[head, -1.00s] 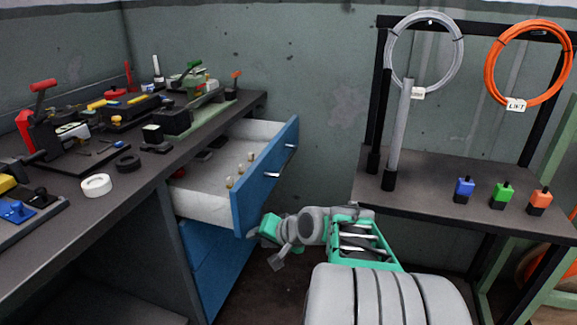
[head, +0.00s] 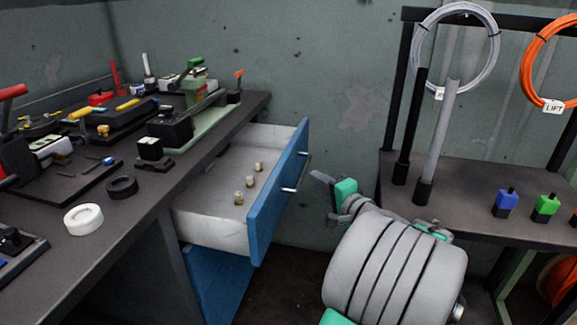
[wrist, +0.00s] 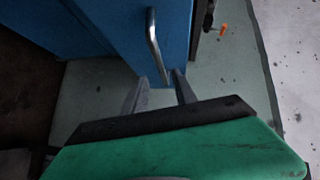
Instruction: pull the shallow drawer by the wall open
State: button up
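The drawer (head: 277,200) under the bench stands pulled out, with a blue front and a pale interior. Three small light pegs (head: 249,181) are in it. Its metal bar handle (head: 297,172) is on the outer face of the front; the handle also shows in the wrist view (wrist: 153,45). My gripper (head: 318,176) is just right of the handle, apart from it in the head view. In the wrist view my gripper's two fingers (wrist: 160,82) are spread and empty. The handle's lower end appears between the fingertips there, but its depth is unclear.
The dark workbench (head: 109,225) at left holds tools, a white tape roll (head: 83,219) and a black ring (head: 121,187). At right is a side table (head: 465,205) with cable coils above. Floor shows between them.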

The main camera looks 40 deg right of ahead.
aim_at(304, 171)
jog(key=w, duration=0.2)
jog(key=w+b, duration=0.1)
jog(key=w, duration=0.2)
jog(key=w+d+f+b, duration=0.1)
jog(key=w, duration=0.1)
jog(key=shift+w, duration=0.55)
jog(key=shift+c, duration=0.2)
grip_shut()
dwell(0.6)
jog(key=shift+s+d, duration=0.1)
